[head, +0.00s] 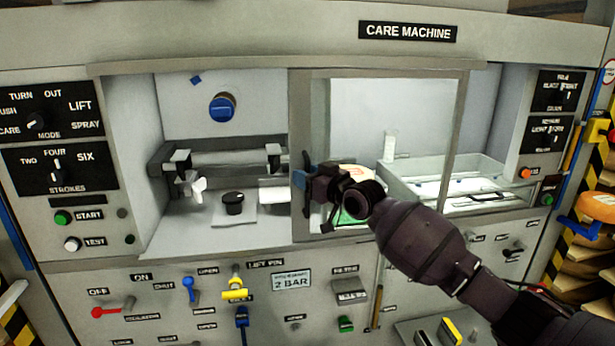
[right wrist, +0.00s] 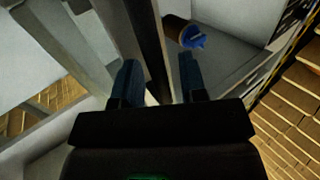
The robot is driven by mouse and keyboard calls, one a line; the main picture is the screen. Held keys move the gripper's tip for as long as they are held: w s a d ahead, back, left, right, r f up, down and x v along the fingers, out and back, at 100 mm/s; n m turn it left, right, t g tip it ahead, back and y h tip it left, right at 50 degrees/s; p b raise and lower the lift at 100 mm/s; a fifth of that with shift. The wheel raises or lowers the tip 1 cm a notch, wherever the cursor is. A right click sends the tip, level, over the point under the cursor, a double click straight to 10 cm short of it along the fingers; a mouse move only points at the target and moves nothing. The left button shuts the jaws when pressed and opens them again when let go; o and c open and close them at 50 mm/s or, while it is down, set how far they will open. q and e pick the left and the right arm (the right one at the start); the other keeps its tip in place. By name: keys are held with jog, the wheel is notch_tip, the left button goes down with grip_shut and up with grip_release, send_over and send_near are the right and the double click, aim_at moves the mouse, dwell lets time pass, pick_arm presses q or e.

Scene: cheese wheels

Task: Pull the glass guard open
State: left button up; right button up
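The glass guard (head: 462,110) is a framed clear pane in the front of the care machine. It stands across the right-middle of the opening, and the left part of the opening is uncovered. My right gripper (head: 304,180) is at the guard's left upright, reaching in from the lower right. In the right wrist view, its two blue-tipped fingers (right wrist: 160,82) stand on either side of a dark upright bar (right wrist: 150,40). Gaps seem to show beside the bar, so the fingers look apart around it. Contact is hard to judge. My left gripper is not in view.
Left inside are a blue knob (head: 222,107), a clamp rail (head: 222,160) and a black knob (head: 233,203). A clear tray (head: 440,204) lies behind and right of the guard. Levers such as the yellow one (head: 235,290) stick out below. Shelves (head: 590,262) stand at right.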

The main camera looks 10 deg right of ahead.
jog(key=v, duration=1)
jog(key=shift+s+d, duration=0.2)
jog(key=shift+s, duration=0.15)
jog(key=s+d+f+m+h, duration=0.1)
jog(key=s+d+f+h, duration=0.15)
jog(key=s+f, duration=0.7)
jog(key=s+d+f+m+h, duration=0.15)
jog(key=s+f+h, duration=0.35)
jog(key=f, duration=0.8)
jog(key=s+d+f+m+g+h, duration=0.1)
jog(key=s+d+f, duration=0.1)
jog(key=s+f, duration=0.6)
jog(key=s+d+f+m+g+h, duration=0.1)
jog(key=s+d+f+m+g, duration=0.1)
jog(key=s+f, duration=0.6)
jog(key=s, duration=0.6)
jog(key=shift+g+h, duration=0.3)
jog(key=shift+h, duration=0.05)
